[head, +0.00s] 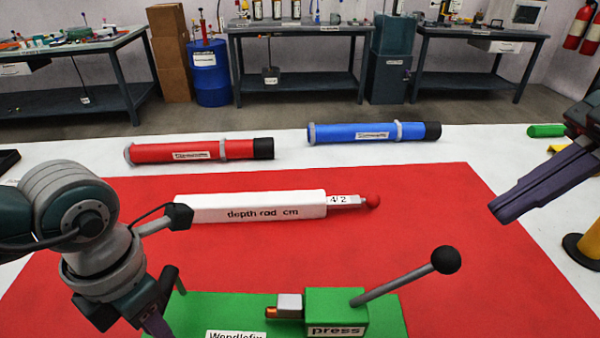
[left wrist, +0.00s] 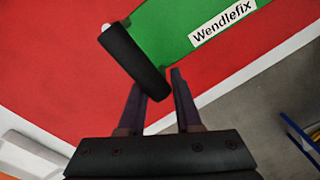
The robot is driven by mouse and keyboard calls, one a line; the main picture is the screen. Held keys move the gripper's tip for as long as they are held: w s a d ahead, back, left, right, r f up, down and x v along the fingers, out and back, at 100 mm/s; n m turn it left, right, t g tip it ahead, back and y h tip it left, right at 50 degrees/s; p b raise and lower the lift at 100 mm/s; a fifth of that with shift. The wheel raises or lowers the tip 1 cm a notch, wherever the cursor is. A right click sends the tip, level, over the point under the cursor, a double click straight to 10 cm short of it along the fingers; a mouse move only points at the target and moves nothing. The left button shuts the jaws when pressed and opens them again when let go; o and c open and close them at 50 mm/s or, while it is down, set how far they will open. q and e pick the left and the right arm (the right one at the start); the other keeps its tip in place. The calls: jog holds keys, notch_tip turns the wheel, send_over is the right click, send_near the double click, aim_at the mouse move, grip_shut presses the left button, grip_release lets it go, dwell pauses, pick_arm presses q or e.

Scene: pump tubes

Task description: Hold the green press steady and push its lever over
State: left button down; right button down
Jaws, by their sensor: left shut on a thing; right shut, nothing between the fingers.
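The green press stands on a green base plate (head: 385,315) at the front of the red mat. Its block (head: 345,303) is labelled "press". Its lever (head: 393,284), a grey rod with a black ball (head: 446,260), leans to the right. A black handle (head: 168,283) is at the plate's left end; it also shows in the left wrist view (left wrist: 133,60). My left gripper (head: 157,326) is shut on this handle, its fingertips (left wrist: 156,82) on either side of it. My right gripper (head: 498,213) is shut and empty, above and right of the ball, apart from it.
A white depth gauge (head: 255,205) with a red tip lies behind the press. A red tube (head: 190,151) and a blue tube (head: 365,132) lie farther back on the white table. A yellow cylinder (head: 590,250) stands at the right edge. The mat right of the lever is clear.

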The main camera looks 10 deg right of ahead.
pick_arm(q)
jog(key=shift+s, duration=0.15)
pick_arm(e)
jog(key=d, duration=0.3)
jog(key=shift+d+r, duration=0.15)
jog(key=shift+r, duration=0.05)
pick_arm(q)
jog(key=shift+d, duration=0.1)
jog(key=c, duration=0.5)
grip_release()
pick_arm(e)
jog(key=shift+s, duration=0.1)
pick_arm(q)
jog(key=shift+r, duration=0.1)
